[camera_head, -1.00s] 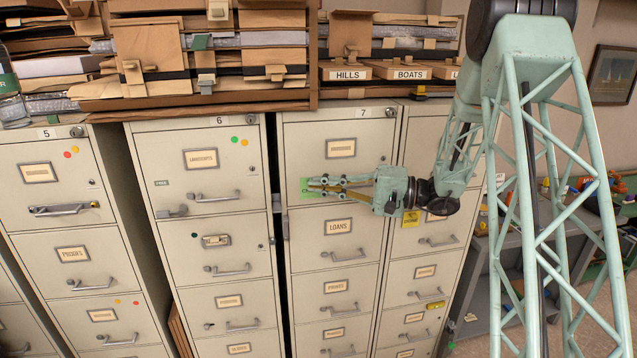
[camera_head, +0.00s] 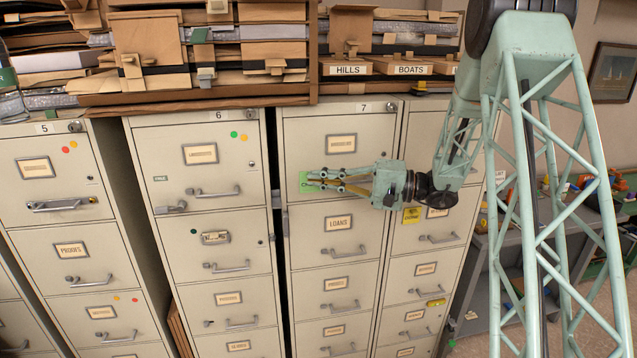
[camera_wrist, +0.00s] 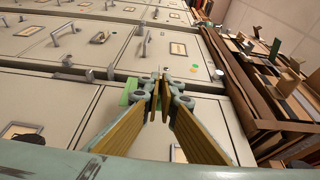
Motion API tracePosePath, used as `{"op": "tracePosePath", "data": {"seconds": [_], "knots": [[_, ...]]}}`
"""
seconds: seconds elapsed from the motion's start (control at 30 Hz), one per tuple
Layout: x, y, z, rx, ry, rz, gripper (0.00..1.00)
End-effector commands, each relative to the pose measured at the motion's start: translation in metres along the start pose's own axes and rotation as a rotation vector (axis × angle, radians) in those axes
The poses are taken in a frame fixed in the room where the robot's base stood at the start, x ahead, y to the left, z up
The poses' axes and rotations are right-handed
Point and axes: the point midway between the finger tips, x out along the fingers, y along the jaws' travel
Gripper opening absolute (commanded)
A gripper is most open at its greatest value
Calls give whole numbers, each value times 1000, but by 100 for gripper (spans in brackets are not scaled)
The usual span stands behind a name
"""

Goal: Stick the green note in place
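The green note (camera_head: 304,184) shows face-on at the front of the top drawer (camera_head: 300,150) of cabinet 7, low on its left side. My gripper (camera_head: 311,181) reaches in from the right. Its fingertips lie over the note and hide part of it. In the wrist view, my gripper (camera_wrist: 161,78) has its fingers drawn nearly together, with the green note (camera_wrist: 128,92) showing beside and behind the left finger. The fingers look shut on the note, though the grip itself is hidden. I cannot tell whether the note touches the drawer.
Filing cabinets stand side by side with handles jutting out. The LOANS drawer (camera_head: 338,223) is directly below. Folders and boxes, including the HILLS box (camera_head: 347,70), fill the shelf above. A cluttered grey bench (camera_head: 480,262) stands at the right.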

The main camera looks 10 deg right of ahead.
Motion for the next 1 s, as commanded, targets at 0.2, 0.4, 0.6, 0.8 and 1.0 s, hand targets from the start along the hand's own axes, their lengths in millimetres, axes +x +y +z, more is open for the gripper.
{"op": "tracePosePath", "data": {"seconds": [0.2, 0.4, 0.6, 0.8, 1.0], "knots": [[6, 0, -12, 0, 0, 0, 0], [10, 0, -23, 0, 0, 0, 0], [14, 0, -33, 0, 0, 0, 0], [16, 0, -40, 1, 0, 0, 0], [18, 0, -42, 1, 0, 0, 0]]}}
